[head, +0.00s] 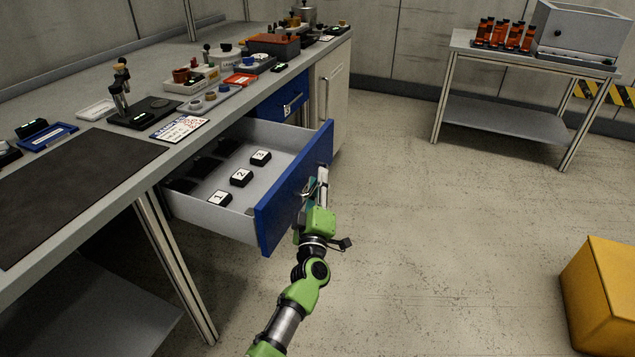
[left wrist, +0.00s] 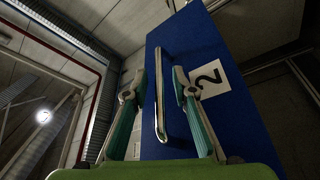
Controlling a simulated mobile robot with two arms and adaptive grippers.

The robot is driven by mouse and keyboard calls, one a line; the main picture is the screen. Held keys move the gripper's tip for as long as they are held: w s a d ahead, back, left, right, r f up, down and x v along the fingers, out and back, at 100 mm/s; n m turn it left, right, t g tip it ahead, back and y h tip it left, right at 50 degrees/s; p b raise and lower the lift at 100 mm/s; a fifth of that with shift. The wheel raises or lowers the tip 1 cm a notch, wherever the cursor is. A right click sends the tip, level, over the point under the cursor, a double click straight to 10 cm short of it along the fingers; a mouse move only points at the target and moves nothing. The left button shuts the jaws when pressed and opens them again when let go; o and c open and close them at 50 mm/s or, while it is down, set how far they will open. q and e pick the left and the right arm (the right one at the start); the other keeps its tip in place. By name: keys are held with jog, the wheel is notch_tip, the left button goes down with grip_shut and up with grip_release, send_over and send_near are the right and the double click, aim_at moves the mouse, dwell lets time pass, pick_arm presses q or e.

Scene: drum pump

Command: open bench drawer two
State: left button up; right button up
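The bench drawer (head: 294,190) stands pulled out from under the workbench in the head view. Its blue front (left wrist: 212,115) bears a white label with a 2 in the left wrist view. Three numbered dark blocks (head: 241,177) sit inside the drawer. My left gripper (head: 318,184) is at the outer side of the drawer front. In the left wrist view its two fingers (left wrist: 158,88) stand apart on either side of the metal handle (left wrist: 160,105), with gaps showing. My right gripper is not in view.
Another blue drawer (head: 283,100) is shut beyond the open one, with a pale cabinet door (head: 332,88) past it. The workbench (head: 60,95) carries trays and tools. A yellow box (head: 603,295) stands at right. The floor (head: 430,230) between is clear.

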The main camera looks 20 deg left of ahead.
pick_arm(q)
jog(key=v, duration=1.2)
jog(key=shift+w, duration=0.1)
